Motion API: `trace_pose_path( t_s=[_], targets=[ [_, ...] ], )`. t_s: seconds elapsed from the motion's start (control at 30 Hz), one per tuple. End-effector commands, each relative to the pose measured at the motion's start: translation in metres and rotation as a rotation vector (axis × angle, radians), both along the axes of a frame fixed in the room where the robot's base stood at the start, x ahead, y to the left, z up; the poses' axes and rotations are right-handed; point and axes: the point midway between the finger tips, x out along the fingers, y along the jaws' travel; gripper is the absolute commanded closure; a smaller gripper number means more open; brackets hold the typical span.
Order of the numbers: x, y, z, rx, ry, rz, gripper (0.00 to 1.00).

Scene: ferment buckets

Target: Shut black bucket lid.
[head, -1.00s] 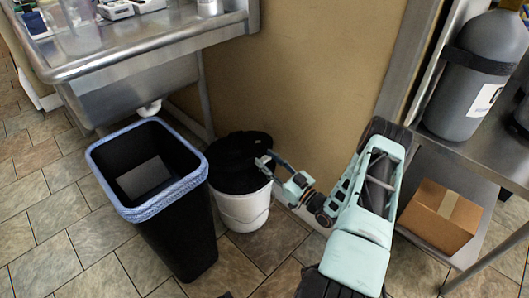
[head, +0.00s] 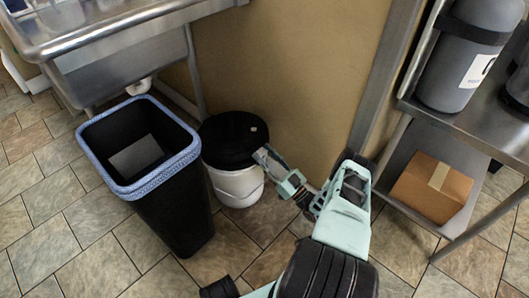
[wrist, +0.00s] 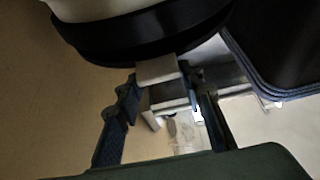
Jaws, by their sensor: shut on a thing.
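The black lid (head: 232,136) lies over the mouth of the white bucket (head: 236,185), with a small pale spot on its right side. I cannot tell whether it is seated all round. My gripper (head: 262,156) is at the lid's right edge. In the wrist view, the black lid (wrist: 130,45) curves across the top, with the bucket (wrist: 95,8) beyond it. The fingers of my gripper (wrist: 160,86) stand on either side of a pale block (wrist: 158,69) at the lid's rim and are shut on it. Their exact contact is dark.
A black bin (head: 165,215) with a blue-edged rim stands close to the bucket's left. A steel sink (head: 120,55) is behind it. A tan wall (head: 290,70) is behind the bucket. A steel shelf (head: 410,175) with a cardboard box (head: 430,188) stands at the right.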

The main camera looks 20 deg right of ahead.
Motion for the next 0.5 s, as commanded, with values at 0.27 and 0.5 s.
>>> trace_pose_path(
  t_s=[0.27,0.5],
  targets=[
    [0.0039,0.0026,-0.0008,0.000,-0.004,0.003,1.00],
    [0.0042,0.0026,-0.0002,0.000,-0.004,0.003,0.60]
  ],
)
